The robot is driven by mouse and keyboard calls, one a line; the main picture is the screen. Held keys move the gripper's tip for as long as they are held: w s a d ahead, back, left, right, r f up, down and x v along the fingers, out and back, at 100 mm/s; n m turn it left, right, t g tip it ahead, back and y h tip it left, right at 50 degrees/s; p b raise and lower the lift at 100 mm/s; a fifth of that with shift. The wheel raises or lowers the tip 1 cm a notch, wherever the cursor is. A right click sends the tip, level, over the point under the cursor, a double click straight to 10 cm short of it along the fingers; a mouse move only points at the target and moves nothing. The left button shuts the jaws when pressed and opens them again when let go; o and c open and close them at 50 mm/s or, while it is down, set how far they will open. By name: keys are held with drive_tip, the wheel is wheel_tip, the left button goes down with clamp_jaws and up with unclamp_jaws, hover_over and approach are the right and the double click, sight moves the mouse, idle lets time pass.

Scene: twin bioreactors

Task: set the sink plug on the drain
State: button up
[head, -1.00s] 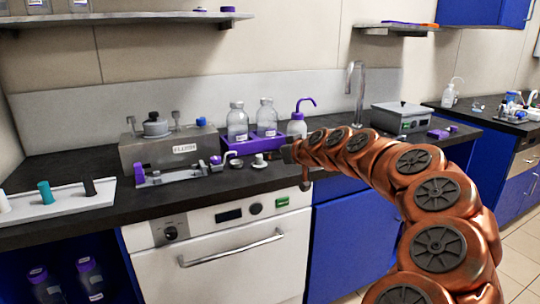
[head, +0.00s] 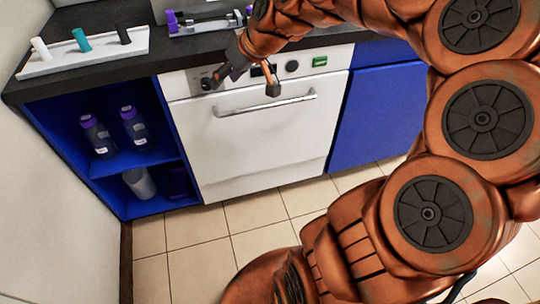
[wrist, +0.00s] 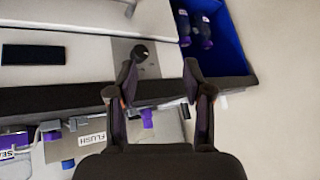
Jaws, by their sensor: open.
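I cannot make out the sink plug or the drain in either current view. My gripper (head: 240,86) is open, with its two dark fingers spread in front of the upper part of the white appliance, near its control knob. In the wrist view my gripper (wrist: 160,75) shows nothing between its fingers. Beyond them are the counter edge and the appliance's knob panel.
The white appliance (head: 255,145) has a bar handle. Left of it, an open blue shelf unit (head: 155,160) holds purple-capped bottles (head: 133,124) and a grey cylinder (head: 139,183). A white rack (head: 85,52) stands on the dark counter. The tiled floor (head: 190,228) is clear.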

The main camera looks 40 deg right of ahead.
drive_tip(key=s+a+f+g+h, duration=0.1)
drive_tip(key=s+a+f+g, duration=0.2)
drive_tip(key=s, duration=0.7)
drive_tip(key=s+a+f+g+h, duration=0.1)
drive_tip(key=s+a+f+g, duration=0.3)
drive_tip(key=s, duration=0.7)
wheel_tip(320, 180, down, 3)
drive_tip(key=a, duration=0.2)
drive_tip(key=shift+a+g, duration=0.3)
drive_tip(key=shift+a, duration=0.05)
drive_tip(key=s, duration=0.2)
drive_tip(key=s+f+m+g, duration=0.1)
drive_tip(key=s, duration=0.2)
drive_tip(key=s+d+g+h, duration=0.1)
drive_tip(key=s, duration=0.1)
drive_tip(key=shift+s+f+m, duration=0.35)
drive_tip(key=shift+m, duration=0.05)
drive_tip(key=shift+c, duration=0.2)
